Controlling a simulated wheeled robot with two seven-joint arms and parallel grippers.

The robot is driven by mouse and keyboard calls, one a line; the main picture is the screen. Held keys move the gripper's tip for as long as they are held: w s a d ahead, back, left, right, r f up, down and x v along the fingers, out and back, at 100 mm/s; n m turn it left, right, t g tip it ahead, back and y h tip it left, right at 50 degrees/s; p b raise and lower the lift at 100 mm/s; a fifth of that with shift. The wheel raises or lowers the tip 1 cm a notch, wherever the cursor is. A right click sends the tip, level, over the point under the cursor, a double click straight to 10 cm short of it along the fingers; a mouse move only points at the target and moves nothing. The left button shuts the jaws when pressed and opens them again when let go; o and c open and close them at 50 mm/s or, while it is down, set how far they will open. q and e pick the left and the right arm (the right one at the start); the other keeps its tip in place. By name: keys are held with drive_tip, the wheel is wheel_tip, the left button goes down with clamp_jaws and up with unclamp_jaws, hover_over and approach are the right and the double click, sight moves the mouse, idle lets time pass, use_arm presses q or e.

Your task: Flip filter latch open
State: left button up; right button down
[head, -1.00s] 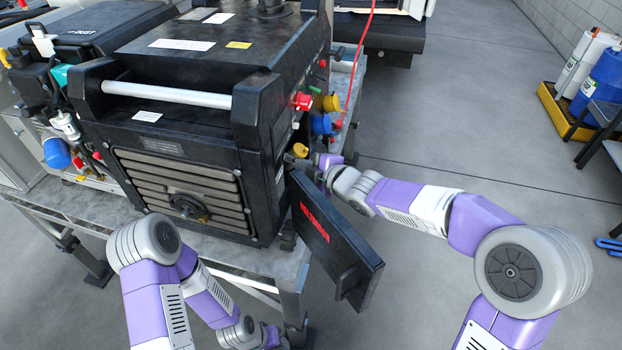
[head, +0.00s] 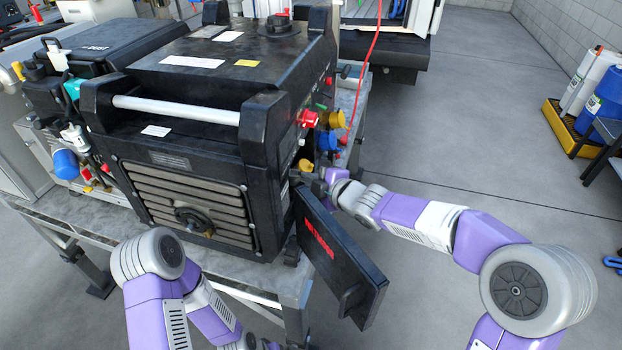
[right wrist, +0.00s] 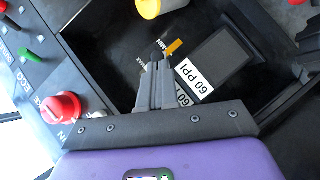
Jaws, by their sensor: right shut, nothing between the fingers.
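The black machine (head: 215,70) stands on the metal bench with its side door (head: 340,262) swung open. My right gripper (right wrist: 160,56) is shut and empty, reaching into the open side bay. In the right wrist view its tips are close beside a small orange-yellow tab (right wrist: 174,46), which looks like the latch; contact cannot be told. A dark filter block (right wrist: 222,55) with a white "60 PPI" label lies just right of the fingers. In the head view the right fingertips are mostly hidden by the machine's side and my wrist. My left arm is low at the front; its fingers are not visible.
A red knob (right wrist: 62,107) and a green switch (right wrist: 30,55) sit on the panel left of the bay. A yellow cylindrical part (right wrist: 150,8) is above the tips. The open door hangs close below my right forearm. A red cable (head: 360,75) runs behind.

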use_arm(q)
drive_tip(key=shift+f, duration=0.15)
use_arm(e)
drive_tip(key=shift+s+a+f, duration=0.1)
drive_tip(key=shift+a, duration=0.05)
idle(0.5)
use_arm(q)
drive_tip(key=shift+f+b, duration=0.25)
drive_tip(key=shift+b, duration=0.1)
use_arm(e)
drive_tip(key=shift+s+a+r, duration=0.15)
drive_tip(key=shift+s+r, duration=0.2)
drive_tip(key=shift+s, duration=0.15)
